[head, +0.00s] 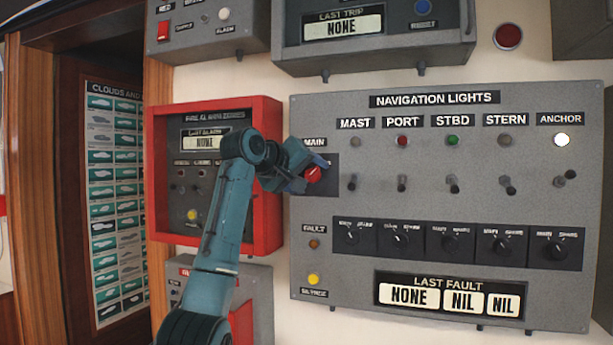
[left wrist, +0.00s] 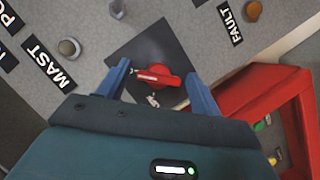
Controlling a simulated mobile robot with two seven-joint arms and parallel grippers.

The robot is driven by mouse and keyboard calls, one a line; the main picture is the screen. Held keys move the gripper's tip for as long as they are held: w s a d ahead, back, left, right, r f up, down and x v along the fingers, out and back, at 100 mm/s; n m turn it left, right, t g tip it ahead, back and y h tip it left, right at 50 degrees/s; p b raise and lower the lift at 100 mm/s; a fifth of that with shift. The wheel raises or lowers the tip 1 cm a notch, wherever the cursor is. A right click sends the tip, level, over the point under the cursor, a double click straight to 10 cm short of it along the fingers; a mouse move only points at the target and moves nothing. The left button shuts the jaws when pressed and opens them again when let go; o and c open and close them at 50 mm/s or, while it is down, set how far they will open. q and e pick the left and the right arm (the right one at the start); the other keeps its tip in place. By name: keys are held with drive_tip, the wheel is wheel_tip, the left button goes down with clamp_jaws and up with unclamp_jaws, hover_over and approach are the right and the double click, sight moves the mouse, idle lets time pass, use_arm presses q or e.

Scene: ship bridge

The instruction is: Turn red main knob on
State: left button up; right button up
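The red main knob (head: 314,174) sits under the MAIN label at the left edge of the grey navigation lights panel (head: 340,268). In the left wrist view the knob (left wrist: 158,76) is a red handle on a dark square plate. My left gripper (head: 309,174) is at the knob, partly covering its plate. In the left wrist view its two blue fingers (left wrist: 158,82) stand apart, one on each side of the knob, with gaps between them and the handle. My right gripper is not in view.
A red-framed alarm box (head: 268,185) stands out from the wall just left of the knob, close beside my left arm. Mast (head: 352,183) and port (head: 402,184) switches are right of the knob. The fault lamp (head: 314,244) and yellow silence button (head: 313,279) are below it.

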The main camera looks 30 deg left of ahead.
use_arm(q)
drive_tip(key=shift+o, duration=0.2)
drive_tip(key=shift+s+r+b, duration=0.15)
drive_tip(key=shift+s+b, duration=0.15)
drive_tip(key=shift+s, duration=0.2)
drive_tip(key=b+v, duration=0.3)
drive_tip(key=v, duration=0.9)
drive_tip(key=shift+b, duration=0.3)
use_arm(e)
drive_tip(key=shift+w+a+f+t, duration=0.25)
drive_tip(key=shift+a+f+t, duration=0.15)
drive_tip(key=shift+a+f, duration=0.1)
use_arm(q)
drive_tip(key=shift+s, duration=0.15)
